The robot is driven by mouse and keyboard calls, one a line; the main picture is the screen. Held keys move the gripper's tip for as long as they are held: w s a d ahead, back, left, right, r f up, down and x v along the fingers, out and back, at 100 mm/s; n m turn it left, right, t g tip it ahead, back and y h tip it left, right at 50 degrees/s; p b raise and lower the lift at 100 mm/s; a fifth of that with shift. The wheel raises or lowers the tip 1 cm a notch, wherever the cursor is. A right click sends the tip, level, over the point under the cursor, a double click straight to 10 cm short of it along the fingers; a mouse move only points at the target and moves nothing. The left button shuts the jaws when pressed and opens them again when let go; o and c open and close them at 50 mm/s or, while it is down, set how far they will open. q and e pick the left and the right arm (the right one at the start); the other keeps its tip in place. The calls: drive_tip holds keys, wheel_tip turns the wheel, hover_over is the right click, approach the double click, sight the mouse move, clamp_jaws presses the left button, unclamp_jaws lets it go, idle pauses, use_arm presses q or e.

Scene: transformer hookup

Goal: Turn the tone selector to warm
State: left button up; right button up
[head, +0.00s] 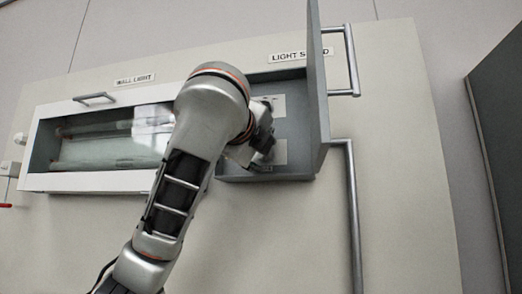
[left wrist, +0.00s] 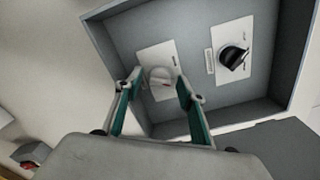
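An open wall box (head: 290,86) holds two white plates. In the left wrist view, one plate (left wrist: 168,55) carries a pale round knob (left wrist: 160,74) and the other carries a black pointer knob (left wrist: 234,57). The plate lettering is too small to read, so I cannot tell which knob is the tone selector. My left gripper (left wrist: 158,84) is open, with its fingertips on either side of the pale knob; I see no clear contact. In the head view this gripper (head: 262,138) is inside the box, partly hidden by my arm. My right gripper is out of view.
The box door (head: 316,85) stands open at the right, with a handle (head: 352,60). A long vertical bar (head: 354,220) is below it. A glazed light case (head: 100,140) with a handle is to the left. A red-tipped part (head: 6,205) is at the far left.

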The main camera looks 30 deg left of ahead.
use_arm(q)
drive_tip(key=c, duration=1.1)
